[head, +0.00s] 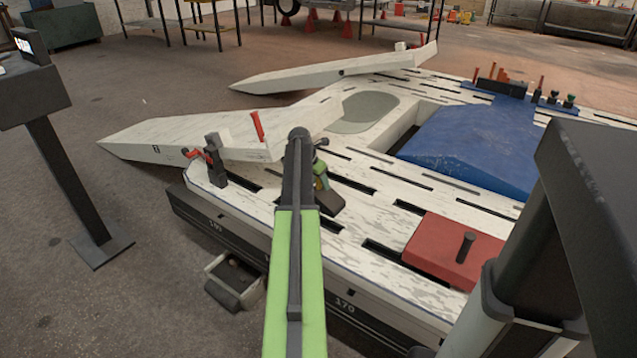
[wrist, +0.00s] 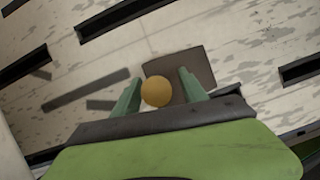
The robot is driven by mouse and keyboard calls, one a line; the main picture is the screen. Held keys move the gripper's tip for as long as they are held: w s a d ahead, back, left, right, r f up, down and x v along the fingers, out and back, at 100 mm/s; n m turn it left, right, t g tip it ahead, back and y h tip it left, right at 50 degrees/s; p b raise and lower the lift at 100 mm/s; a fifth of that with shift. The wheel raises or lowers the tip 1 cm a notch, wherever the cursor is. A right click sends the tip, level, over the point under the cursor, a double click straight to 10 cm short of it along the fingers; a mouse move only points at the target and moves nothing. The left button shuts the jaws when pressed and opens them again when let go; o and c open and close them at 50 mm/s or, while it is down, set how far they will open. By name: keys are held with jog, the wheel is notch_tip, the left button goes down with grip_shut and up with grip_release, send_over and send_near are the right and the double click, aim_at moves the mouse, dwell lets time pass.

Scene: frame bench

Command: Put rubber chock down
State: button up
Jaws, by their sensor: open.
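The rubber chock (head: 331,204) is a dark block that appears to rest on the pale, scuffed deck of the frame bench (head: 262,207), near its front edge. It also shows in the wrist view (wrist: 188,66), with a round orange-yellow knob (wrist: 157,92) in front of it; the knob seems to belong to it. In the head view my gripper (head: 321,180) is over the chock, and my arm hides part of that area.
A red block with a dark peg (head: 440,247) sits on the deck to the right. A red-handled clamp (head: 214,160) stands at the left edge. A blue cover (head: 475,150) lies farther back. Dark slots cut the deck. Two pale ramps (head: 190,132) extend left.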

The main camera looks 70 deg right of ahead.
jog(key=shift+r, duration=0.1)
jog(key=p+v, duration=1.1)
jog(key=v, duration=0.1)
jog(key=w+a+m+t+y, duration=0.1)
jog(key=w+a+m, duration=0.1)
jog(key=w+a, duration=0.85)
jog(key=w+a+f+m, duration=0.15)
jog(key=w+a, duration=0.55)
jog(key=a, duration=0.7)
jog(key=w+a+m+t+y, duration=0.1)
jog(key=w+a+m, duration=0.2)
jog(key=w+a, duration=0.7)
jog(key=s+a+m+y, duration=0.2)
jog(key=a+m, duration=0.4)
jog(key=a, duration=3.5)
jog(key=shift+s+a+m, duration=0.2)
jog(key=shift+s+m, duration=0.15)
jog(key=shift+s, duration=0.1)
